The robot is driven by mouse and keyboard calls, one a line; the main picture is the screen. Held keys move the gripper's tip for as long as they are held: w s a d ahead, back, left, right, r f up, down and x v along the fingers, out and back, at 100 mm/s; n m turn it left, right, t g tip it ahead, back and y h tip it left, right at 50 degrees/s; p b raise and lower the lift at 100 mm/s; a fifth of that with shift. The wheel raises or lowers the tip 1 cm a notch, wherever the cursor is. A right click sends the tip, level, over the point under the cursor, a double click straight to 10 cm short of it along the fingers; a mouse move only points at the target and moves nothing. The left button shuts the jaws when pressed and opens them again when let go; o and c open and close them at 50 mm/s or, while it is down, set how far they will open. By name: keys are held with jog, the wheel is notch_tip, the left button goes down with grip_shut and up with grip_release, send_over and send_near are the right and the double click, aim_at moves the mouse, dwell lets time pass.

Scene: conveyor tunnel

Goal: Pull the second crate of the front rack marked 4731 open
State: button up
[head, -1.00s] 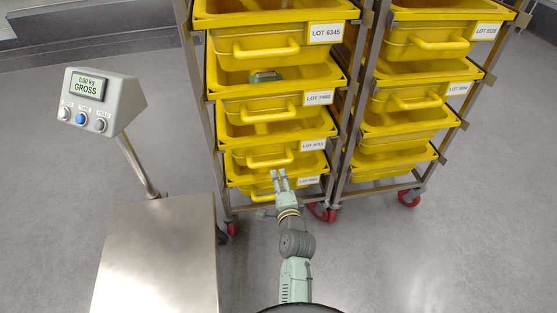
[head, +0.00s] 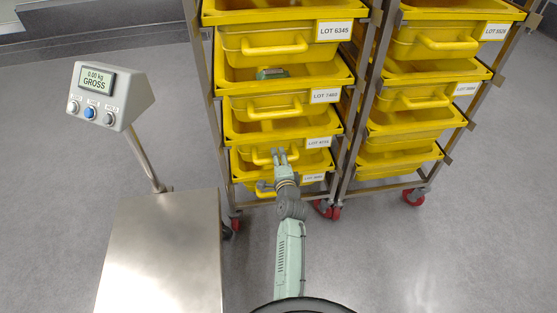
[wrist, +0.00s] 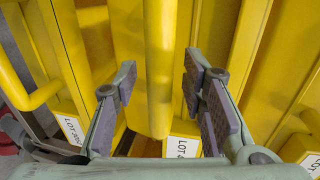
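The crate whose label seems to read LOT 4731 (head: 240,140) is the second from the bottom in the left, front rack (head: 349,140). It is yellow, and its label (head: 318,143) is too small to read surely. My gripper (head: 279,153) is at the front of this crate, by its handle. In the wrist view, the yellow handle bar (wrist: 160,70) runs between the two open fingers (wrist: 160,95), with a gap on each side. A partly hidden label starting LOT 4 (wrist: 182,148) shows beyond the fingers.
The lower crate's handle (wrist: 38,96) is beside my gripper in the wrist view. Crates LOT 7460 (head: 325,96) and LOT 6345 (head: 334,30) are above. A second rack (head: 445,160) stands at right. A scale (head: 160,250) stands at left. Grey floor is free at right.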

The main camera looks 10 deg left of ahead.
jog(key=shift+c, duration=0.4)
grip_shut()
dwell(0.4)
